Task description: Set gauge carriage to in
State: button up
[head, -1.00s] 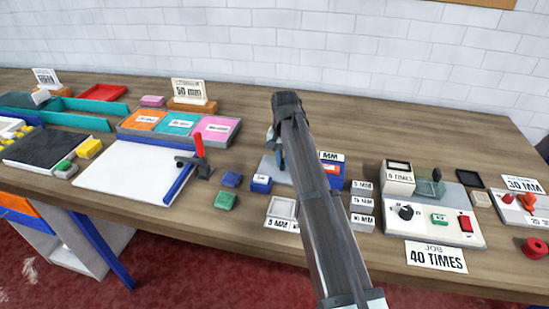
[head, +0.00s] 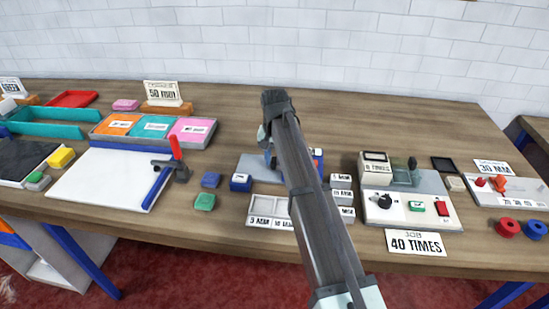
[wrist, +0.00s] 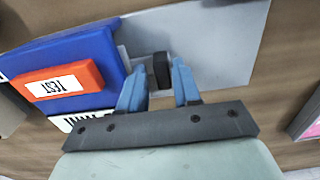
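My gripper (wrist: 160,80) points down over a grey plate (wrist: 215,45); its two blue fingers are apart. A black knob (wrist: 161,70) shows between the fingertips in the wrist view, with a small gap at its left; I cannot tell if either finger touches it. The knob seems to stand on a small metal part over the plate, likely the gauge carriage, mostly hidden by the fingers.
A small blue block (head: 241,182) and a grey tray (head: 268,209) lie close to the plate. Labelled grey blocks (head: 341,197) stand right of my arm. Further right is a counter unit (head: 400,205) with a knob and buttons. A white board (head: 105,185) lies left.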

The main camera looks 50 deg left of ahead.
jog(key=s+a, duration=0.5)
jog(key=shift+s+a, duration=0.2)
jog(key=shift+a, duration=0.05)
notch_tip(320, 180, up, 14)
jog(key=w+d+f+m, duration=0.1)
jog(key=w+d, duration=0.4)
jog(key=w, duration=0.5)
jog(key=w+d+f+m+t, duration=0.1)
jog(key=w+d+f+m, duration=0.1)
jog(key=w+d, duration=0.4)
jog(key=w+d+f+m+t, duration=0.1)
jog(key=w+d, duration=0.5)
jog(key=w, duration=0.9)
jog(key=shift+w+f, duration=0.35)
jog(key=shift+f, duration=0.1)
